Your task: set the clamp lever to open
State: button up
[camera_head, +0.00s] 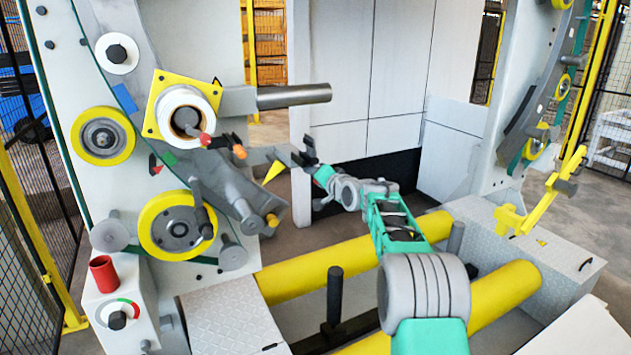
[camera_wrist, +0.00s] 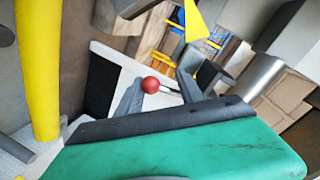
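A short lever with a red ball knob (camera_head: 205,139) sticks out from the hub of a white roll (camera_head: 186,115) on a yellow square plate. A dark lever with an orange knob (camera_head: 239,151) is just right of it. I cannot tell for certain which is the clamp lever. My gripper (camera_head: 308,176) is to the right of both, apart from them and pointing left. In the wrist view a red ball knob (camera_wrist: 150,86) on a thin rod shows between the two spread fingers (camera_wrist: 160,97), seemingly beyond them. The gripper is open and empty.
A yellow triangular pointer (camera_head: 273,172) stands between the gripper and the machine face. A steel shaft (camera_head: 294,95) juts right above the gripper. Yellow rollers (camera_head: 320,273) lie below. A control box with a red cylinder (camera_head: 103,273) and dial (camera_head: 117,319) is at lower left.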

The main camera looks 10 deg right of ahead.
jog(key=shift+o, duration=0.8)
jog(key=shift+f, duration=0.1)
jog(key=shift+s+a+f, duration=0.1)
jog(key=shift+f, duration=0.1)
jog(key=b+v, duration=0.2)
jog(key=v, duration=0.5)
jog(key=shift+s, duration=0.35)
jog(key=shift+r, duration=0.1)
